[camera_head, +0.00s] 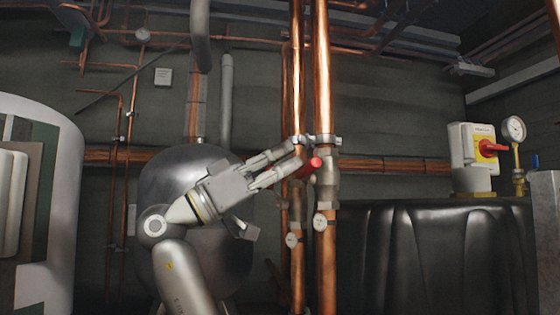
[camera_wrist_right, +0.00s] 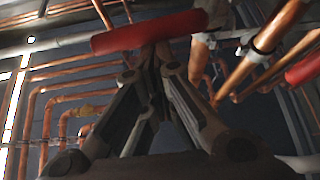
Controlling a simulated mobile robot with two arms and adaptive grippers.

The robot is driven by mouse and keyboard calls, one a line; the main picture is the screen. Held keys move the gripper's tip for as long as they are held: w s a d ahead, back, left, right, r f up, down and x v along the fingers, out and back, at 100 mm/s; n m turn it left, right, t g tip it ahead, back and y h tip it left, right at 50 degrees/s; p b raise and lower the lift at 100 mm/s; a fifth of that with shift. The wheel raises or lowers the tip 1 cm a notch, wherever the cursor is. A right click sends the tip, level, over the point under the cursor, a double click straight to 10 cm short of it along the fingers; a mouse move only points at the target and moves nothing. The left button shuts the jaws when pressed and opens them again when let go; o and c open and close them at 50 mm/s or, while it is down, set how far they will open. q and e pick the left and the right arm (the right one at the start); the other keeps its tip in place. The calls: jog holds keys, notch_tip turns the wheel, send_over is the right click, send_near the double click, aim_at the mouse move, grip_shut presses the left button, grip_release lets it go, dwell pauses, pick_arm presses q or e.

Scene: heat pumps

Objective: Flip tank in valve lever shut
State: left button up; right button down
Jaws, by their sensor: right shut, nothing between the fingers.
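A red valve lever (camera_head: 308,168) sticks out at the valve on the right one of two vertical copper pipes in the head view. My right gripper (camera_head: 294,156) reaches up to it from the lower left, its fingertips right beside the lever. In the right wrist view a red lever (camera_wrist_right: 150,31) lies across, just beyond the fingertips of my right gripper (camera_wrist_right: 154,58). The fingers are shut with nothing between them. Whether they touch the lever is not clear. A second red handle (camera_wrist_right: 304,68) shows at the right edge of the wrist view. My left gripper is not in view.
The copper pipes (camera_head: 322,80) stand close together with a clamp and round tags. A dark round tank (camera_head: 165,170) is behind my right arm. A black tank (camera_head: 430,250) stands at right, with a red-and-yellow switch (camera_head: 487,148) and a gauge (camera_head: 513,129) above it.

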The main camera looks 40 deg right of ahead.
jog(key=shift+s+f, duration=0.25)
jog(key=shift+f, duration=0.05)
dwell(0.5)
jog(key=v, duration=1.2)
jog(key=shift+w+a+r, duration=0.1)
jog(key=shift+w, duration=0.05)
